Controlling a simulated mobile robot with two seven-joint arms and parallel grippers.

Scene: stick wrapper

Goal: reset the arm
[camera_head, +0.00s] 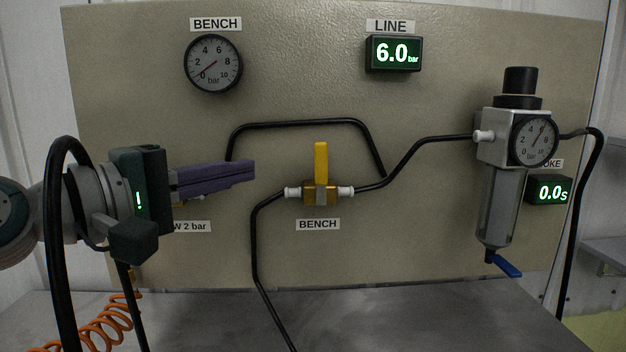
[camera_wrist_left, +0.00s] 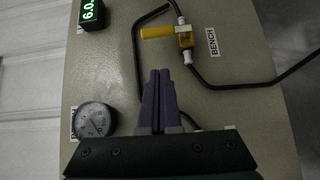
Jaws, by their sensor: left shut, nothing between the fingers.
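My left gripper (camera_head: 252,171) comes in from the left in the head view, in front of the panel. Its purple fingers are shut with nothing between them and point right, towards the bench valve. The bench valve (camera_head: 320,193) is a brass body with a yellow handle standing upright, across the line of its side fittings. In the left wrist view the shut fingers (camera_wrist_left: 159,78) lie below the valve (camera_wrist_left: 185,40), apart from it in the picture. A part with some yellow shows behind my gripper, mostly hidden, above a label partly reading "W 2 bar". My right gripper is not in view.
The beige panel (camera_head: 450,240) carries a bench gauge (camera_head: 213,63) near 0, a line display (camera_head: 393,53) reading 6.0 bar, a filter regulator (camera_head: 505,150) and a timer display (camera_head: 549,190) reading 0.0 s. Black hoses cross the panel. An orange coiled hose (camera_head: 100,325) hangs lower left.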

